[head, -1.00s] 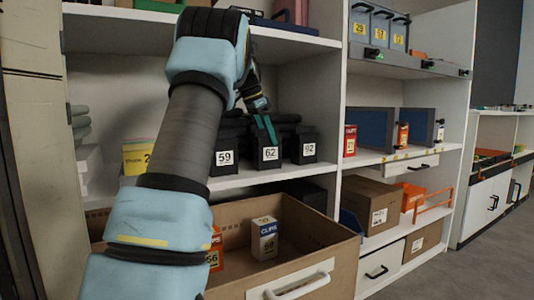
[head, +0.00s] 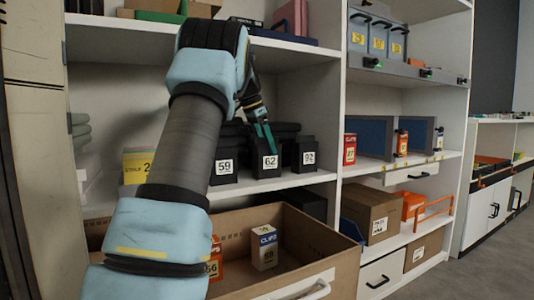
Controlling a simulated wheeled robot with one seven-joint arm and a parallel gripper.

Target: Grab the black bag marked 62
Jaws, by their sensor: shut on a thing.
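The black bag marked 62 (head: 269,163) stands on the middle shelf between the black bag marked 59 (head: 224,168) and the black bag marked 92 (head: 306,156). My gripper (head: 264,137) reaches down to the top of the bag marked 62, its green fingers shut on that bag's upper part. The bag is upright and I cannot tell whether its base is clear of the shelf. My arm hides part of the shelf to the left.
A yellow box (head: 137,167) stands left on the same shelf (head: 288,181). Below is an open cardboard carton (head: 318,244) holding a white and blue clips box (head: 264,247) and an orange box (head: 215,262). The shelf above is close over my gripper. A divider stands to the right.

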